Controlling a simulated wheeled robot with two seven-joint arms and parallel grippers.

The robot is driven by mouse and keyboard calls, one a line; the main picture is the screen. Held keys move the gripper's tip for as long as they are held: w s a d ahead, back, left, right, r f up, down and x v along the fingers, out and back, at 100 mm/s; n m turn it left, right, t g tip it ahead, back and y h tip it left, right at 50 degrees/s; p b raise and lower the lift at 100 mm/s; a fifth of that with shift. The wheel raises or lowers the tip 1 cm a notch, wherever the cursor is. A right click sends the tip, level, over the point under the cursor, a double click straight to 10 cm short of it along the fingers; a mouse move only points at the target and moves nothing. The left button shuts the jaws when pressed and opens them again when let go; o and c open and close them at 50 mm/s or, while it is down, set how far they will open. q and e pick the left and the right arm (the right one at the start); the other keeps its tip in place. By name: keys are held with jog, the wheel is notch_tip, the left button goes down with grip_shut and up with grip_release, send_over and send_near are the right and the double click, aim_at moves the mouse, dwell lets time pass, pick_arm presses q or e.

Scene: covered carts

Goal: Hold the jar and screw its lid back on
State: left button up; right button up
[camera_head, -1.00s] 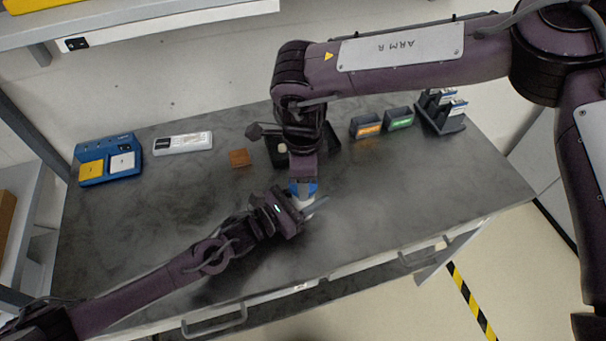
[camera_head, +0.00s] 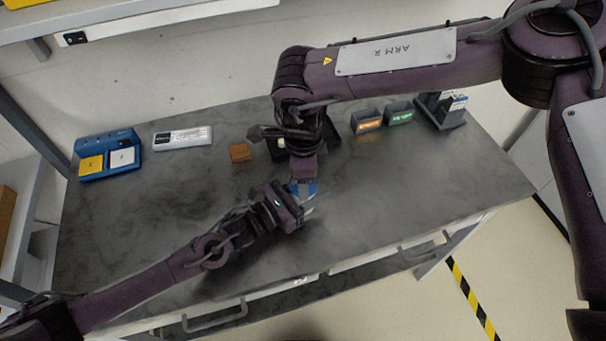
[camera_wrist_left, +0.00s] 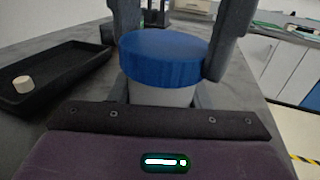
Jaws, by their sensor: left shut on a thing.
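The jar (camera_wrist_left: 160,94) is a pale, whitish container, upright in the left wrist view. Its blue lid (camera_wrist_left: 163,60) sits level on top; whether the thread is engaged cannot be seen. My left gripper (camera_head: 305,205) is shut on the jar's body from the side, low beneath the lid. In the head view the lid shows only as a bit of blue (camera_head: 302,188) between my two grippers. My right gripper (camera_wrist_left: 180,40) comes down from above, with one dark finger at the lid's far left and one at its right. Whether these fingers press on the lid is unclear.
A black tray (camera_wrist_left: 62,88) with a small pale piece (camera_wrist_left: 22,84) lies close by. Along the back are a blue holder (camera_head: 88,173), a white device (camera_head: 182,138), a brown block (camera_head: 239,152), two lit displays (camera_head: 367,122) and a dark rack (camera_head: 440,112). The cart's front right is clear.

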jog(key=shift+f, duration=0.45)
jog(key=o, duration=0.9)
jog(key=shift+r, duration=0.1)
jog(key=shift+r, duration=2.15)
jog(key=shift+r, duration=0.1)
jog(key=shift+c, duration=0.2)
